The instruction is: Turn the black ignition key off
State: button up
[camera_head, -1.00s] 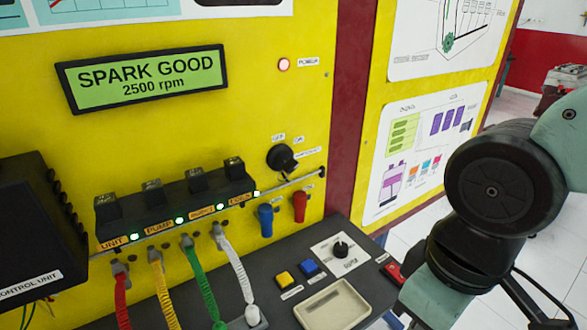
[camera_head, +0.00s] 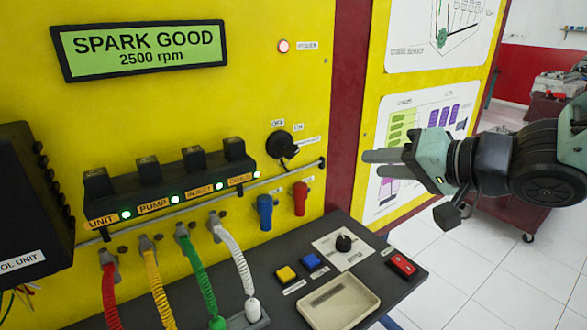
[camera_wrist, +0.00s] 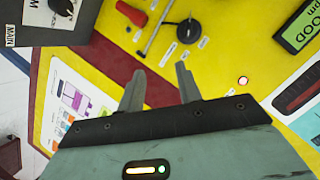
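The black ignition key (camera_head: 282,146) sits in its round black switch on the yellow panel, below the small OFF and ON labels. Its handle points to the right. In the wrist view the key (camera_wrist: 189,30) shows beyond the fingertips, near the top edge. My gripper (camera_head: 366,163) is open and empty, to the right of the key and apart from it, in front of the poster panel. Its two parted fingers also show in the wrist view (camera_wrist: 159,70). The display (camera_head: 138,50) reads "SPARK GOOD 2500 rpm", and a lamp (camera_head: 284,46) is lit.
A metal rod (camera_head: 305,169) runs just below the key. Blue (camera_head: 265,212) and red (camera_head: 300,198) plugs hang beneath it. A dark shelf (camera_head: 375,300) with a tray (camera_head: 340,303), knob and buttons juts out below. Space between gripper and key looks clear.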

jog(key=s+r+y, duration=0.2)
jog(key=y, duration=0.1)
jog(key=p, duration=1)
send_near(296, 153)
jog(key=shift+m+g, duration=0.4)
jog(key=x, duration=0.4)
jog(key=p+x, duration=0.1)
jog(key=x, duration=0.4)
jog(key=shift+w+a+r, duration=0.15)
jog(key=shift+w+a, duration=0.05)
jog(key=shift+w, duration=0.1)
grip_shut()
